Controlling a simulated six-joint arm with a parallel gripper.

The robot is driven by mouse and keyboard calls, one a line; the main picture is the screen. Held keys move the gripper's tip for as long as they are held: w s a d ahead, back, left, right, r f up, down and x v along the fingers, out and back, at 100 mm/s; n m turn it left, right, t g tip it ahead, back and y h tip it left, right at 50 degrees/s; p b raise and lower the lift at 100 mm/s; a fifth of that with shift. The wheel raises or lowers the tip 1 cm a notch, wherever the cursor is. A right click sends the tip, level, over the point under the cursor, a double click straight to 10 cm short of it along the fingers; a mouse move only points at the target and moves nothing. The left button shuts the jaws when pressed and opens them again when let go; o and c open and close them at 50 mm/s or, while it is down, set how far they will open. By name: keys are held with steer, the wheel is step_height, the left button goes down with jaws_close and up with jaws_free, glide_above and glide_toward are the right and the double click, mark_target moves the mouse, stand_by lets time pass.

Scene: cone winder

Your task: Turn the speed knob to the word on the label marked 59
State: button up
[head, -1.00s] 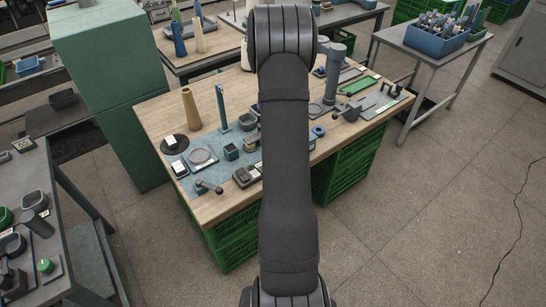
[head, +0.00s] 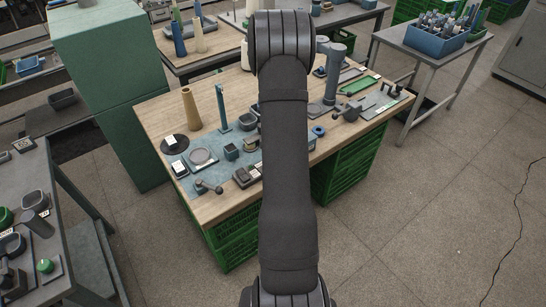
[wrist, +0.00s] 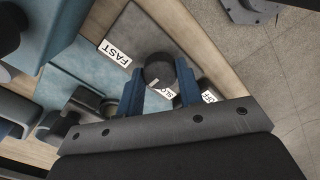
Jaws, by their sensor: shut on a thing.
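The speed knob (wrist: 159,71) is a dark round knob on a grey plate (wrist: 150,32) in the wrist view. A white pointer line on it faces the lower left of that view, towards my jaws. A white label reading FAST (wrist: 115,53) lies left of the knob. A label beginning SLO (wrist: 170,93) is partly hidden below it, and another label ending in F (wrist: 209,96) is partly hidden at the right. My gripper (wrist: 160,82) is shut on the knob, one blue finger on each side. My arm hides the gripper in the head view. I cannot read a label marked 59.
The wooden workbench (head: 225,208) holds a tan cone (head: 191,108), a blue post (head: 221,107) and a lever (head: 208,187), left of my arm. A grey-blue column (head: 332,75) stands right of it. Green crates (head: 350,165) sit beneath. Open floor lies in front and right.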

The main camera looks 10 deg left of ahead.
steer(key=m, duration=0.4)
steer(key=shift+m, duration=2.3)
steer(key=o, duration=1)
steer(key=shift+c, duration=0.2)
step_height(320, 180, up, 17)
steer(key=shift+r, duration=0.2)
